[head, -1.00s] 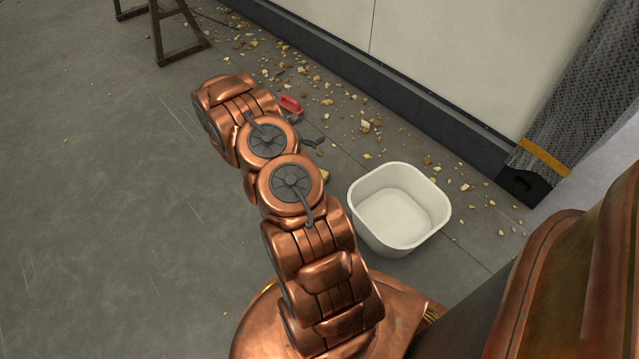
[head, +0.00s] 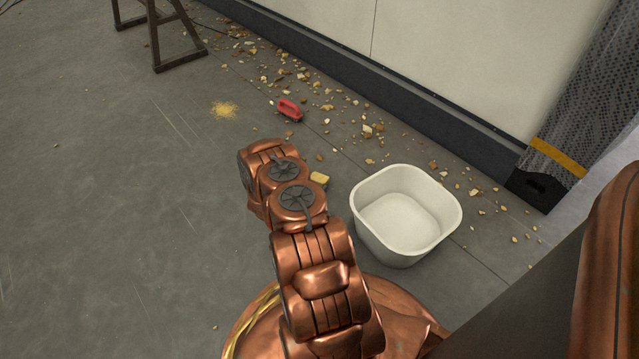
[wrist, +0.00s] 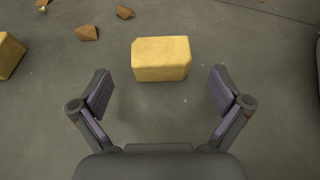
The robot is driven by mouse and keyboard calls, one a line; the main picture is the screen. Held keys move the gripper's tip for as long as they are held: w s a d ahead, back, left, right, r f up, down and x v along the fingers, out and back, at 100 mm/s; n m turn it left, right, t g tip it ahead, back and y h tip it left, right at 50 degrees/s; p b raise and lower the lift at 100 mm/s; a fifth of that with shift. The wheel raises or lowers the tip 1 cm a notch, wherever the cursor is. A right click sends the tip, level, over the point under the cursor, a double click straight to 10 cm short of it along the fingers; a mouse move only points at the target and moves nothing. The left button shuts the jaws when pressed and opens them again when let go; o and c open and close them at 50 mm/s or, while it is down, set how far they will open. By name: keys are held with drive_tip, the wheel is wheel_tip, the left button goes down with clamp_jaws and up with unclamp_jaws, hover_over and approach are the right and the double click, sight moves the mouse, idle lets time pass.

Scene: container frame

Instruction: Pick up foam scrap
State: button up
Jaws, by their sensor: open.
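A yellow foam scrap (wrist: 161,59), block-shaped, lies on the grey floor in the wrist view, just beyond and between the fingertips. In the head view a yellow block (head: 320,179) lies beside my arm, left of the white bin; I cannot tell whether it is the same piece. My gripper (wrist: 160,92) is open and empty, its two fingers spread wider than the scrap and apart from it. In the head view my gripper is hidden behind my arm. A second yellow piece (wrist: 9,55) is cut off at the left edge of the wrist view.
A white bin (head: 365,235) stands right of my arm. Brown fragments (wrist: 86,33) and other crumbs litter the floor along the wall. A trestle (head: 165,40) stands at the back left. The left floor is mostly clear.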

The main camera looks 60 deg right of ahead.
sight(319, 178)
drive_tip(key=shift+b+x, duration=1.7)
drive_tip(key=shift+x, duration=0.7)
drive_tip(key=shift+d+r, duration=0.1)
drive_tip(key=shift+d, duration=0.35)
drive_tip(key=c, duration=0.7)
drive_tip(key=shift+r, duration=0.1)
